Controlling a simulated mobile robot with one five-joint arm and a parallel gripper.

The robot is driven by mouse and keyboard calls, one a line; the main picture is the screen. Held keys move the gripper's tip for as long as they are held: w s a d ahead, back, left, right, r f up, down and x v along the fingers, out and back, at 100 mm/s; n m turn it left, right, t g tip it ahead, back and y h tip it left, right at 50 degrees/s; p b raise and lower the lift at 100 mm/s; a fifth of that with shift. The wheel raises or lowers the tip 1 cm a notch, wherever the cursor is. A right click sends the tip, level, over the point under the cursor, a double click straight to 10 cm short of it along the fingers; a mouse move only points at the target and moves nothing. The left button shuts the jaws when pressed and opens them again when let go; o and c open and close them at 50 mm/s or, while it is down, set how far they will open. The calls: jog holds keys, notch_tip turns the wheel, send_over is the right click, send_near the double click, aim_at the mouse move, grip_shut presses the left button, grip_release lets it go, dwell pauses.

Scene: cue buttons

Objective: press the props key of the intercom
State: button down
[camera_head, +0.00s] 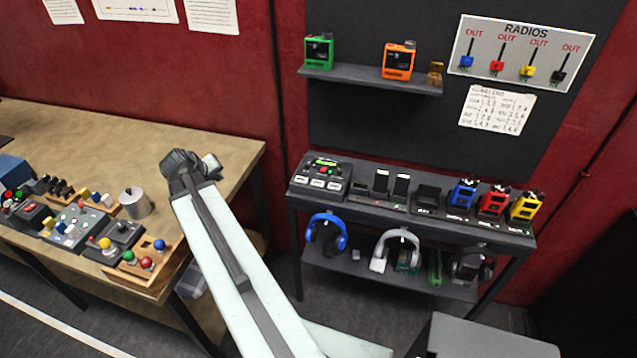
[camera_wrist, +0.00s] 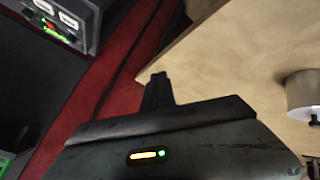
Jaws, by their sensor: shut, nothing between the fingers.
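The device that looks like the intercom (camera_head: 320,174) sits at the left end of the black table, with a small green display and three white keys in a row. Part of it also shows upside down in the upper left corner of the wrist view (camera_wrist: 82,40), with two white keys visible. The key labels are too small to read, so I cannot tell which key is props. My gripper (camera_wrist: 157,92) is shut and empty. In the head view, the end of my arm is over the right part of the wooden table, left of the device and apart from it.
The wooden table (camera_head: 225,148) holds a metal cylinder (camera_head: 135,203) and several button boxes at left. Phones and coloured radios (camera_head: 463,193) stand right of the intercom. Headsets hang below the black table's top. A shelf (camera_head: 365,78) with radios is above. A gap separates the tables.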

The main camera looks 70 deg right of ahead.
jog(key=s+d+r+m+g+h, duration=0.1)
jog(key=s+d+m+g, duration=0.15)
jog(key=s+d, duration=1.1)
jog(key=m+g, duration=0.2)
jog(key=m, duration=0.1)
send_over(316, 184)
jog(key=shift+s+a+r+n, duration=0.1)
jog(key=shift+r+n, duration=0.15)
jog(key=shift+r, duration=0.15)
notch_tip(316, 184, down, 9)
jog(key=b, duration=0.8)
jog(key=shift+b, duration=0.35)
jog(key=shift+r, duration=0.1)
jog(key=shift+f+b, duration=0.3)
jog(key=shift+f, duration=0.1)
